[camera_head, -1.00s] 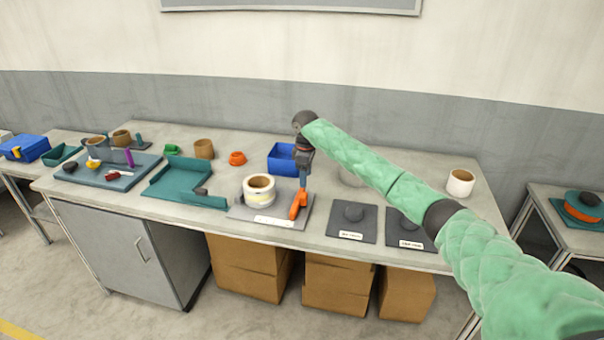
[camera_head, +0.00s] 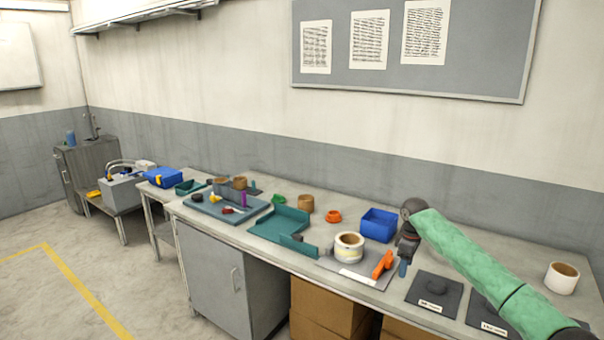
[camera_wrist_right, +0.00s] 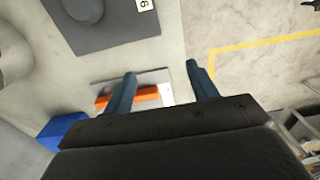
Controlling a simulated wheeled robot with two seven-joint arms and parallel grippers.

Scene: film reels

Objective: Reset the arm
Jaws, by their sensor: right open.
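My right arm (camera_head: 465,265) comes in from the lower right in the head view, sleeved in green. Its gripper (camera_head: 403,268) hangs over the table, beside an orange tape dispenser or tool (camera_head: 383,264) on a light grey mat (camera_head: 335,268). In the right wrist view the two blue-grey fingers (camera_wrist_right: 163,82) are spread apart with nothing between them. The orange thing (camera_wrist_right: 145,95) shows beyond and partly behind the left finger. A roll of tape or film (camera_head: 349,247) stands on the same mat. My left gripper is not in view.
The table holds a blue bin (camera_head: 379,225), a teal tray (camera_head: 279,229), a dark tray with small parts (camera_head: 225,214), a brown ring (camera_head: 306,204) and dark labelled pads (camera_head: 435,291). A white roll (camera_head: 562,277) stands at the right. Floor is open at the left.

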